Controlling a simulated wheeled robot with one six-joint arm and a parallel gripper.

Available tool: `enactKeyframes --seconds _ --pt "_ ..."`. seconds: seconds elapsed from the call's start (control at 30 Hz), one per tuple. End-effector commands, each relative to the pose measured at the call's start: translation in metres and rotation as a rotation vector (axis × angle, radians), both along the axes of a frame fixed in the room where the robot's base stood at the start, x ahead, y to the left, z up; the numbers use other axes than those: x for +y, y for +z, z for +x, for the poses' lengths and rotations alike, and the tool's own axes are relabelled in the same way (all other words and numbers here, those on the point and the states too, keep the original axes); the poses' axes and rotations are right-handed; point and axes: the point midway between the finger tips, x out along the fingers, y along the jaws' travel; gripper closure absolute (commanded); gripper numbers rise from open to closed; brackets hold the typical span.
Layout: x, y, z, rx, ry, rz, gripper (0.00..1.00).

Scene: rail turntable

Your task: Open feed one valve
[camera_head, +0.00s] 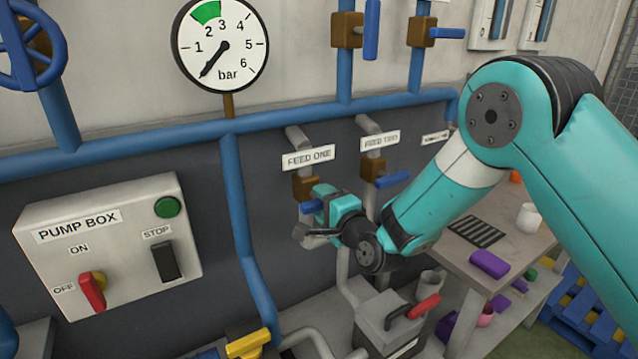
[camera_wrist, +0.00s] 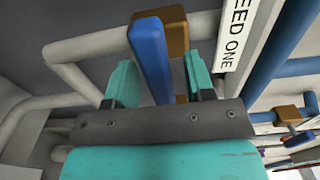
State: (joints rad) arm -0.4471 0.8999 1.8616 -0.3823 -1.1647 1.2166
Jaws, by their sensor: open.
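The feed one valve has a brown body (camera_head: 306,187) under the FEED ONE label (camera_head: 308,158) in the head view. Its blue handle (camera_head: 309,207) sticks out sideways from the pipe and is partly hidden by my gripper (camera_head: 325,208). In the wrist view the blue handle (camera_wrist: 149,58) reaches in from the brown valve body (camera_wrist: 174,32). My gripper (camera_wrist: 160,80) is open, with one teal finger on each side of the handle. Gaps show between the handle and both fingers. The FEED ONE label (camera_wrist: 236,32) is to the right there.
The feed two valve (camera_head: 373,167), with its blue handle (camera_head: 393,180), is just right. The pump box (camera_head: 120,250) is left, its red switch (camera_head: 93,291) beside OFF. The gauge (camera_head: 220,45) needle points low left.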

Motion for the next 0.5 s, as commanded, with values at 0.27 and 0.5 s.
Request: enactKeyframes --seconds 0.27,0.5 --pt "0.012 0.000 0.017 0.001 -0.001 0.000 0.51" --pt "0.012 -0.001 0.018 0.001 -0.001 0.000 0.51"
